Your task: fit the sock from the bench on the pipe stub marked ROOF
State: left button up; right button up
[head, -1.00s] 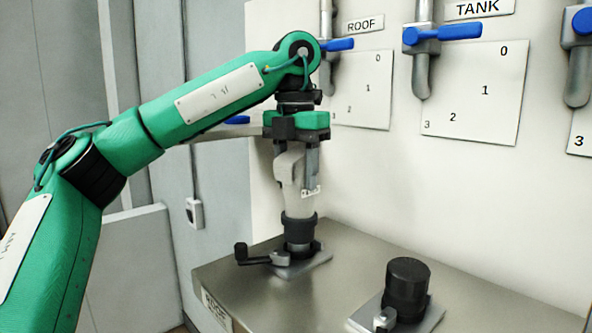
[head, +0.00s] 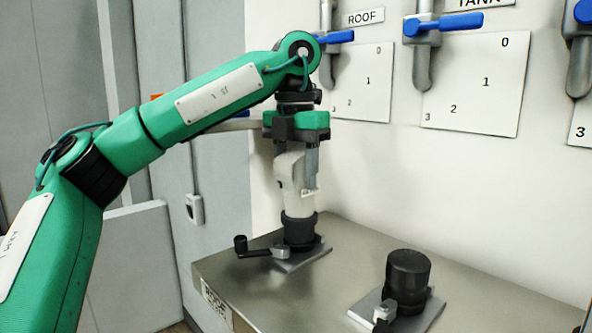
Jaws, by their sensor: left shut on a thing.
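My left gripper (head: 299,172) points straight down and is shut on the upper part of a pale sock (head: 299,204). The sock hangs upright, with a dark cuff (head: 299,229) at its lower end. The cuff is in line with the pipe stub at the bench's left end, close above its metal base plate (head: 305,262). The stub itself is mostly hidden by the cuff, so I cannot tell how far around it the cuff sits. A ROOF label (head: 216,303) is on the bench front below this stub. My right gripper is not in view.
A crank-like clamp handle (head: 256,250) sticks out left of the ROOF stub. A second, dark-capped stub (head: 408,276) stands on the bench (head: 345,265) to the right. Blue-handled valves (head: 443,25) and numbered plates (head: 471,84) line the wall behind. Bare bench lies between the stubs.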

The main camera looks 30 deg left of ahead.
pick_arm(q)
jog(key=shift+f, duration=0.2)
jog(key=o, duration=1.5)
jog(key=shift+r, duration=0.1)
notch_tip(320, 180, up, 14)
jog(key=p, duration=0.1)
jog(key=shift+f, duration=0.25)
